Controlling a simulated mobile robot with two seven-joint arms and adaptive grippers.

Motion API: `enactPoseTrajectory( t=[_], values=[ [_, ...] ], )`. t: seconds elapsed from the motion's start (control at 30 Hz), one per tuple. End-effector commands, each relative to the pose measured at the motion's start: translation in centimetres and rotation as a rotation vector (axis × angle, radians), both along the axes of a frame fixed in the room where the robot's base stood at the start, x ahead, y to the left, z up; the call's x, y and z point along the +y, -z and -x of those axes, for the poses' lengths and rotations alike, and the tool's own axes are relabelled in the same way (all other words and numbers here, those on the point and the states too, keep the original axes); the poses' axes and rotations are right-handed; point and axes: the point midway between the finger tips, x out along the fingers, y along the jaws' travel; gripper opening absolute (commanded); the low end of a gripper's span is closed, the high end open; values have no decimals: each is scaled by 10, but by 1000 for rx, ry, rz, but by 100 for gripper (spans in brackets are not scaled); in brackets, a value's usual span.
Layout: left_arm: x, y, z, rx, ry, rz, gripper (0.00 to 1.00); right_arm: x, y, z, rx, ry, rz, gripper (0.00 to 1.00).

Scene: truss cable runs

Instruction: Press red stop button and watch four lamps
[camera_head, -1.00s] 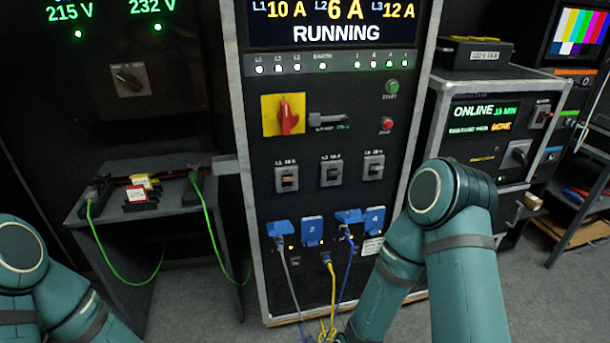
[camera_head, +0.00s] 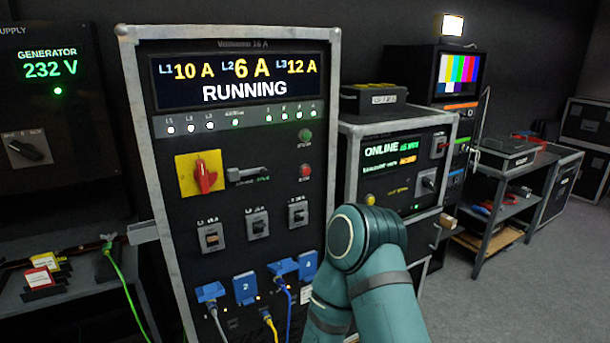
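The red stop button (camera_head: 305,170) is on the right side of the black distribution panel (camera_head: 270,195), below the green start button (camera_head: 305,135). Nothing touches it. A row of lamps (camera_head: 291,116) under the display has a right-hand group glowing green; the left-hand group (camera_head: 190,127) glows white. The display (camera_head: 240,80) reads RUNNING with 10 A, 6 A and 12 A. My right arm's elbow rises in front of the panel's lower right and hides part of it. Both my grippers are out of view.
A red rotary switch (camera_head: 204,175) on a yellow plate sits left of the stop button. Blue plugs (camera_head: 245,287) with cables fill the panel's lower part. A second cabinet (camera_head: 395,155) reading ONLINE stands to the right. Open floor (camera_head: 500,300) lies at right.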

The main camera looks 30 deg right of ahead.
Motion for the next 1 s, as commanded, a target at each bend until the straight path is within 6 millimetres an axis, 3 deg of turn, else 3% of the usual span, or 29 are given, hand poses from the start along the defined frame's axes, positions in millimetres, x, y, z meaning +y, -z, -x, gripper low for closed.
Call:
enactPoseTrajectory(
  t=[0.37, 0.47, 0.5, 0.53, 1.0],
  values=[
    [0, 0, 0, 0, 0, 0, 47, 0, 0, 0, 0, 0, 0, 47],
    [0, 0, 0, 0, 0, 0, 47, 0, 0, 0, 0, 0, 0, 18],
    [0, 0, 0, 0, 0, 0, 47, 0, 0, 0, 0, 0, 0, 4],
    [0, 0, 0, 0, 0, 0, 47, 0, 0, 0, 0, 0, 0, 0],
    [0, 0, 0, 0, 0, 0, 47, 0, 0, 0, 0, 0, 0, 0]
  ],
)
